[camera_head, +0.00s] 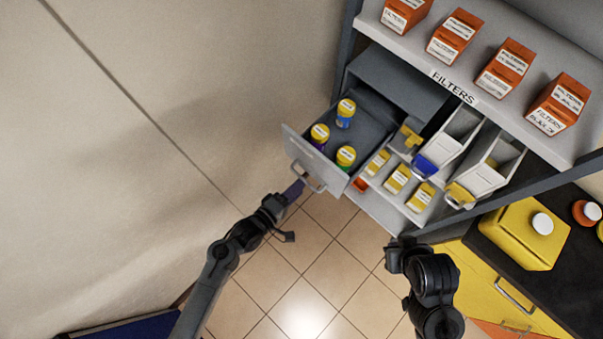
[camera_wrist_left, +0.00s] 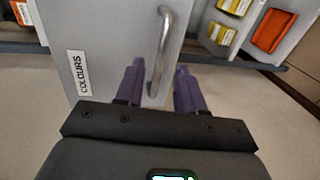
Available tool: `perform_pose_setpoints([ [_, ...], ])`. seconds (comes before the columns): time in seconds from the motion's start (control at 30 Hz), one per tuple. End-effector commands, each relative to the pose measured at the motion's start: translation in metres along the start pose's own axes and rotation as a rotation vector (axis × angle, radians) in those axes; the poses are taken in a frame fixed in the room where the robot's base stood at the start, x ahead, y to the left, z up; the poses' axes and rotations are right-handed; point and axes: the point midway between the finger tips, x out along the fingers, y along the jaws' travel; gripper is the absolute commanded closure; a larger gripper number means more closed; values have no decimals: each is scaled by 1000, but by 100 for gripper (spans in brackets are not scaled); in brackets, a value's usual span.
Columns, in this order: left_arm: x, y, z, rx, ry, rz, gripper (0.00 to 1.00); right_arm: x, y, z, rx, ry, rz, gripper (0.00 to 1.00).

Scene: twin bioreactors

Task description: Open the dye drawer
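The grey dye drawer (camera_head: 296,147) is pulled out from the shelf unit in the head view, with three yellow-capped bottles (camera_head: 345,112) inside. Its front (camera_wrist_left: 85,45) carries a "COLOURS" label in the left wrist view. The metal handle (camera_head: 309,180) also shows in the left wrist view (camera_wrist_left: 162,50). My left gripper (camera_head: 295,190) is just beside the handle. Its two purple fingers (camera_wrist_left: 158,88) are apart, with the handle's lower end between them in the picture; I see no clear contact. My right gripper (camera_head: 397,256) is at lower centre-right, away from the drawer; its fingers are not clear.
Orange filter boxes (camera_head: 454,36) stand on the top shelf. White bins (camera_head: 447,143) and yellow boxes (camera_head: 397,179) are right of the drawer. A yellow jug (camera_head: 524,234) stands on the dark counter (camera_head: 558,285). The tiled floor (camera_head: 316,270) before the drawer is clear.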

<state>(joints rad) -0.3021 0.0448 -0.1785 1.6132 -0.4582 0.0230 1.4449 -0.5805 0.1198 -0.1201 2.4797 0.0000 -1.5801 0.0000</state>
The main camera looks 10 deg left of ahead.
Motion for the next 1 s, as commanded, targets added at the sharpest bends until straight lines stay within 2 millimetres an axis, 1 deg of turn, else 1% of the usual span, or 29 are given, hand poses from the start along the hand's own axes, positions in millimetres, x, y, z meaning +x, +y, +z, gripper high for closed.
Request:
perform_pose_setpoints([
  [0.03,-10,-1,1,0,0,-2,62,0,0,0,1,0,-1,100],
  [0.2,-40,-1,1,0,0,-2,62,-1,-1,0,4,1,-3,100],
  [0.4,-65,0,1,-1,-1,-1,62,-1,-1,-1,4,1,-3,100],
  [0.6,-75,0,0,0,-1,0,62,-1,-1,-1,3,1,-3,100],
  [1.0,-76,0,0,0,-1,1,62,-1,1,0,-5,0,4,100],
])
